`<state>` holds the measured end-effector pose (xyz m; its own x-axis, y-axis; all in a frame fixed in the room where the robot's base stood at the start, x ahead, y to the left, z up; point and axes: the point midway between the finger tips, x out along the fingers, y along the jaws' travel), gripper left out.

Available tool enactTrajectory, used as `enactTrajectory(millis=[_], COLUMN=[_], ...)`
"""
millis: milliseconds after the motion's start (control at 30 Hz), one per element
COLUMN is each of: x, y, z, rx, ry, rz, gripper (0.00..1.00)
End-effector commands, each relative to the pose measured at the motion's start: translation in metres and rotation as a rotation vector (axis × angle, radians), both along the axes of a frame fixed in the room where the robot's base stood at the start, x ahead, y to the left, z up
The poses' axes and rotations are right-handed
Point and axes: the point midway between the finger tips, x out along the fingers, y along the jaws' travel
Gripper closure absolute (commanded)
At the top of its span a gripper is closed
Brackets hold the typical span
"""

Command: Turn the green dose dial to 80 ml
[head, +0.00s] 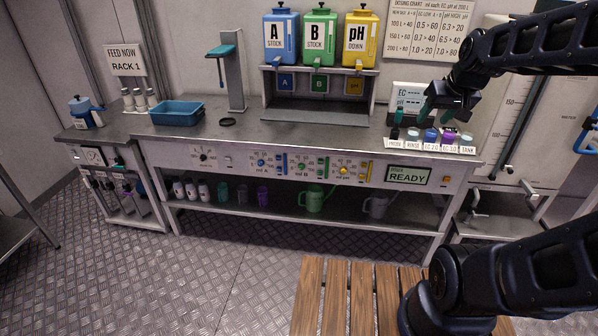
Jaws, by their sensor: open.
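The green dose dial (301,168) is a small round knob on the front panel of the bench, near the panel's middle. A green bar scale sits just to its right. The dial's markings and setting are too small to read. My gripper (435,114) is open and empty above the right end of the bench top, in front of the EC and pH meter. It is well to the right of the green dial, higher than it and apart from it.
A blue dial (261,162) and a yellow dial (344,170) flank the green one. A display (408,175) reads READY. Several small cups stand on the bench below my gripper. A wooden slatted surface (345,295) is in front; the floor at left is clear.

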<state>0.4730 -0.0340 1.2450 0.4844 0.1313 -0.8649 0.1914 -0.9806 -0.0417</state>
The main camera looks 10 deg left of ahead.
Motion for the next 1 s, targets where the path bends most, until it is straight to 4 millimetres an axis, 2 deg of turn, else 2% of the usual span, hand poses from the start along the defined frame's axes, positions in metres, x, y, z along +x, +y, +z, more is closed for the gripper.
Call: enactTrajectory(millis=[33, 100, 367, 567, 767, 1000], x=[0.018, 0.041, 0.126, 0.187, 0.243, 0.302], y=[0.01, 0.024, 0.077, 0.122, 0.169, 0.227], z=[0.001, 0.004, 0.007, 0.0, -0.016, -0.047], rx=[0.008, 0.018, 0.039, 0.037, 0.016, -0.036], ry=[-0.016, -0.047, -0.167, -0.257, -0.343, -0.438], rz=[0.031, 0.069, 0.186, 0.251, 0.3, 0.337], gripper=[0.5, 0.5, 0.5, 0.5, 0.5, 0.5])
